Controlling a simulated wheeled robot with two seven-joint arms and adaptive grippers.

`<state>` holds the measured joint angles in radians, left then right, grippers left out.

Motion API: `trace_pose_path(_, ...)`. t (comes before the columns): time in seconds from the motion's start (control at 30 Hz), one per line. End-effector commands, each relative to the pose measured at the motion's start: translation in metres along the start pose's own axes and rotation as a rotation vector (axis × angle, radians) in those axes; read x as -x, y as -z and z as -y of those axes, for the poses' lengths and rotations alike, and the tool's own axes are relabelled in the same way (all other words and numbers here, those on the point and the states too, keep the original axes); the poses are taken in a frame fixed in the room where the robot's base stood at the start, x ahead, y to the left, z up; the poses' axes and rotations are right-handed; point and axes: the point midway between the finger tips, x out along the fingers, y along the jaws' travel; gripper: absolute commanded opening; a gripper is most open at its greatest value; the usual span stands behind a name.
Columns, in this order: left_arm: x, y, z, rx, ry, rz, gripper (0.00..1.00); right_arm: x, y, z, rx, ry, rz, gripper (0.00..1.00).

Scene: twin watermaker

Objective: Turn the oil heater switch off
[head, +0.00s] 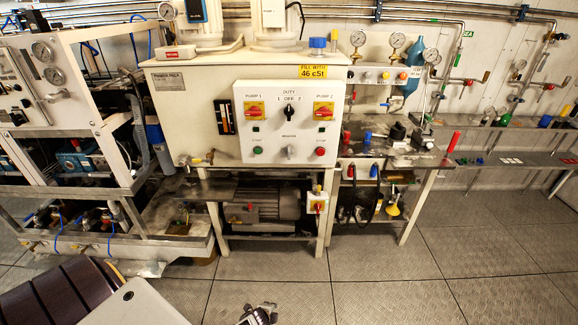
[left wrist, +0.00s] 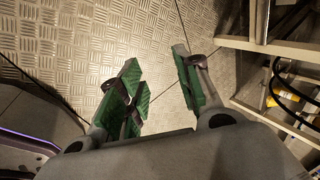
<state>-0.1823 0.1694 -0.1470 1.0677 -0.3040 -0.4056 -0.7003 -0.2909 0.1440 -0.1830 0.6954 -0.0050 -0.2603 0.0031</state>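The white control panel (head: 292,122) is on the front of the cream tank unit. The grey heater switch (head: 290,151) sits low in the middle of the panel, under a small label, between a green button (head: 257,150) and a red button (head: 320,151). It is too small to tell its position surely. My left gripper (head: 258,314) is at the bottom edge of the head view, low over the floor and well apart from the panel. In the left wrist view its green-padded fingers (left wrist: 160,85) are spread with nothing between them. My right gripper is out of view.
Above the heater switch are the black duty knob (head: 290,111) and two red-and-yellow pump switches (head: 255,111). A motor (head: 262,203) stands on the frame below. A workbench (head: 400,156) with tools is to the right. The plate floor (head: 380,285) in front is clear.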

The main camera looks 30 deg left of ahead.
Motion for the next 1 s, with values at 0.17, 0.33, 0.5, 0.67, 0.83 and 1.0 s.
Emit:
trace_pose_path(0.17,0.014,0.024,0.086,-0.233,0.127,0.011,0.34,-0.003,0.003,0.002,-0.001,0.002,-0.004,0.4)
trace_pose_path(0.33,0.039,0.042,0.163,-0.45,0.246,0.057,0.34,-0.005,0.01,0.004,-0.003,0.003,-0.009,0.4)
trace_pose_path(0.5,0.074,0.058,0.238,-0.657,0.363,0.134,0.34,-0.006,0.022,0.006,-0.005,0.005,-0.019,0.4)
trace_pose_path(0.67,0.116,0.068,0.303,-0.834,0.461,0.237,0.34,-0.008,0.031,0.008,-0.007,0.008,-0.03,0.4)
trace_pose_path(0.83,0.169,0.074,0.367,-1.006,0.553,0.377,0.34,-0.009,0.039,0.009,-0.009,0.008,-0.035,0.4)
trace_pose_path(1.0,0.231,0.077,0.422,-1.156,0.623,0.544,0.34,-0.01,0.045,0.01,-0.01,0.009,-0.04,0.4)
